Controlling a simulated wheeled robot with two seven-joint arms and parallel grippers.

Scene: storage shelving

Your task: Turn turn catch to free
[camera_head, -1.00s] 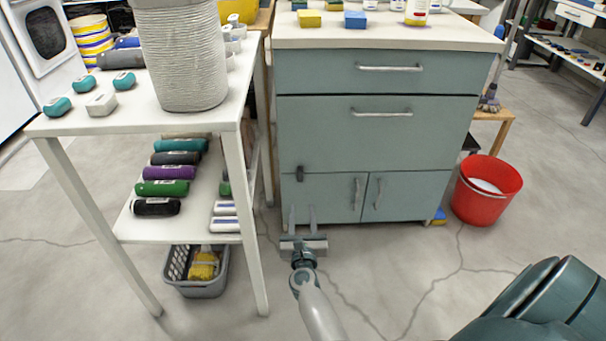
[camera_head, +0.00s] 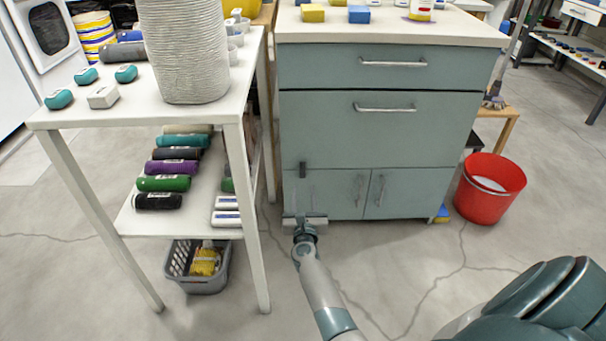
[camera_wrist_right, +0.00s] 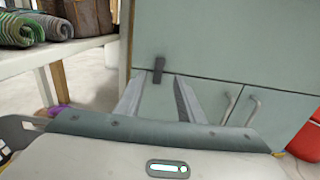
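The turn catch (camera_head: 302,170) is a small dark upright bar on the grey-green cabinet (camera_head: 380,145). It lies across the seam between the large drawer front and the top of the lower left door (camera_head: 335,195). In the right wrist view the catch (camera_wrist_right: 158,70) stands upright between and just beyond my fingertips. My right gripper (camera_head: 304,203) is low in front of that door, below the catch. Its two fingers (camera_wrist_right: 159,82) are apart with nothing between them. I cannot tell whether they touch the door. My left gripper is not in view.
A white table (camera_head: 240,110) with a lower shelf of rolled items stands close on the left. A grey basket (camera_head: 197,285) is under it. A red bucket (camera_head: 488,200) stands right of the cabinet.

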